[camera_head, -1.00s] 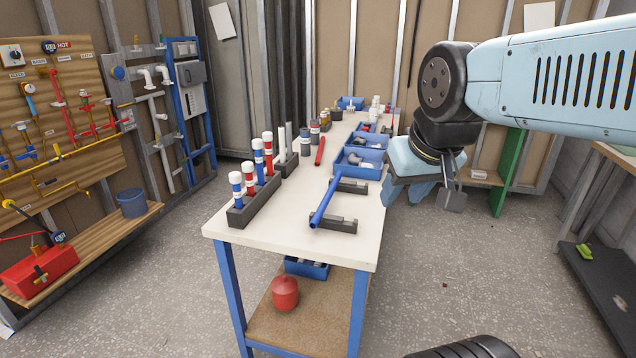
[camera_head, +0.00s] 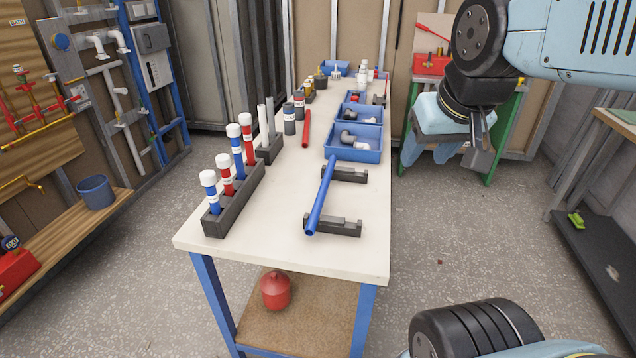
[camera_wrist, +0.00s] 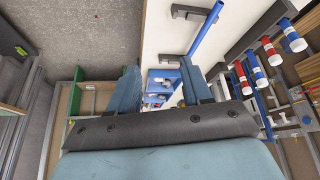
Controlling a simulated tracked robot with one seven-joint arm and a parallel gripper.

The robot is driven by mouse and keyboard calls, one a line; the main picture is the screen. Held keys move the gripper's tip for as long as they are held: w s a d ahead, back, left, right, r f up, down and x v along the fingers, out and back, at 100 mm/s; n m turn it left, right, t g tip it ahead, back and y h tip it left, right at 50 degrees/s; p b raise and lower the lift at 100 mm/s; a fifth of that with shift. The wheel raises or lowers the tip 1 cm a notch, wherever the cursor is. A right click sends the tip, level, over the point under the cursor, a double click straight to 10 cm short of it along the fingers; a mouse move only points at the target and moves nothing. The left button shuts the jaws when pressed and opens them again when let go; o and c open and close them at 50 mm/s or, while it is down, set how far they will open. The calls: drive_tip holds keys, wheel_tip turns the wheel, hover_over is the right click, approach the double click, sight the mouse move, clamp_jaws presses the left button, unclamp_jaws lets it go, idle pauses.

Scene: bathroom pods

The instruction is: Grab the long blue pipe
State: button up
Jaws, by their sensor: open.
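The long blue pipe (camera_head: 322,196) lies across two dark grey supports (camera_head: 340,226) on the white workbench, near its front right edge. It also shows at the top of the wrist view (camera_wrist: 206,32), beyond and to the right of my fingers. My gripper (camera_head: 440,160) hangs in the air right of the bench, apart from the pipe. Its two blue fingers stand apart and empty in the wrist view (camera_wrist: 158,92).
A dark rack with red and blue capped tubes (camera_head: 234,200) stands left of the pipe. Blue bins (camera_head: 353,155) sit behind it. A short red pipe (camera_head: 307,128) lies farther back. The bench top (camera_head: 270,240) is bare in front. Open floor (camera_head: 450,230) lies right.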

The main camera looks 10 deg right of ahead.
drive_tip(key=shift+o, duration=0.5)
drive_tip(key=shift+w, duration=0.15)
drive_tip(key=w+a+f+m+g+y, duration=0.1)
drive_tip(key=w+f+m+g+y, duration=0.25)
drive_tip(key=w+m, duration=0.4)
drive_tip(key=w+a+f+m+g+y, duration=0.1)
drive_tip(key=w+f+m+g+y, duration=0.25)
drive_tip(key=m, duration=0.65)
drive_tip(key=m+y, duration=0.5)
drive_tip(key=m, duration=1.5)
approach(322, 203)
drive_tip(key=a, duration=0.1)
drive_tip(key=a+f, duration=0.1)
drive_tip(key=shift+a+f+y, duration=0.3)
drive_tip(key=shift+a, duration=0.05)
drive_tip(key=shift+f+x, duration=0.2)
drive_tip(key=shift+x, duration=2.6)
drive_tip(key=shift+s+d, duration=0.1)
drive_tip(key=shift+s, duration=0.05)
clamp_jaws()
